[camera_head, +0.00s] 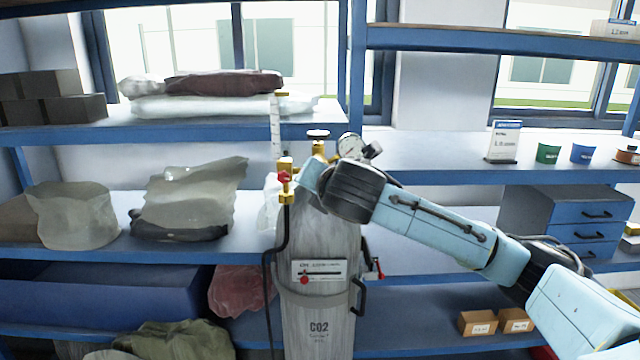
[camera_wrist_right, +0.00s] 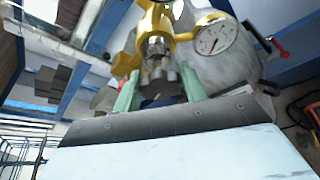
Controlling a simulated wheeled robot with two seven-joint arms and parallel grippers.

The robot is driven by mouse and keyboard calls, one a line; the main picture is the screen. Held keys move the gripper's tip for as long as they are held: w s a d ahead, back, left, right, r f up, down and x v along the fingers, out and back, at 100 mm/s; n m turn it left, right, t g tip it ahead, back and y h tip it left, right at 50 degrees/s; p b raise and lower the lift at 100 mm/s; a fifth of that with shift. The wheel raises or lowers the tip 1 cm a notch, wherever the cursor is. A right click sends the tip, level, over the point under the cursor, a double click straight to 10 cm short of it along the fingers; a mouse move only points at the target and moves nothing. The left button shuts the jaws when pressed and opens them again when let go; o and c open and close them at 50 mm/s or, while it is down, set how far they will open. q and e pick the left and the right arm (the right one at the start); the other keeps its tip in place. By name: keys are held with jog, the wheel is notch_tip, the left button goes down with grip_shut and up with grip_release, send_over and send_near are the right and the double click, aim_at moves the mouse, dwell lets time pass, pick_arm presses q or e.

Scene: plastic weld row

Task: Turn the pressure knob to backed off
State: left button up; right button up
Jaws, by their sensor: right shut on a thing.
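The grey pressure knob (camera_wrist_right: 160,76) sits under the brass regulator body (camera_wrist_right: 155,22) in the right wrist view. My right gripper (camera_wrist_right: 158,84) has its two pale green fingers on either side of the knob and is shut on it. In the head view my right gripper (camera_head: 308,178) reaches in from the right to the regulator on top of the grey CO2 cylinder (camera_head: 322,235), and the gripper and wrist hide the knob there. The round gauge (camera_head: 350,146) stands just above the wrist; its dial also shows in the wrist view (camera_wrist_right: 214,38). My left gripper is not in view.
A brass fitting with a red knob (camera_head: 285,178) and a black hose (camera_head: 270,290) stand left of the gripper. A black handwheel (camera_head: 318,134) tops the cylinder valve. Blue shelves (camera_head: 440,163) with bags, boxes and cups lie behind.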

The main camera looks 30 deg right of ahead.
jog(key=shift+f+n+g+h, duration=0.15)
jog(key=shift+n+g+h, duration=0.6)
jog(key=shift+n, duration=0.85)
jog(key=o, duration=1)
jog(key=shift+c, duration=0.2)
jog(key=v, duration=1.3)
jog(key=shift+a, duration=0.2)
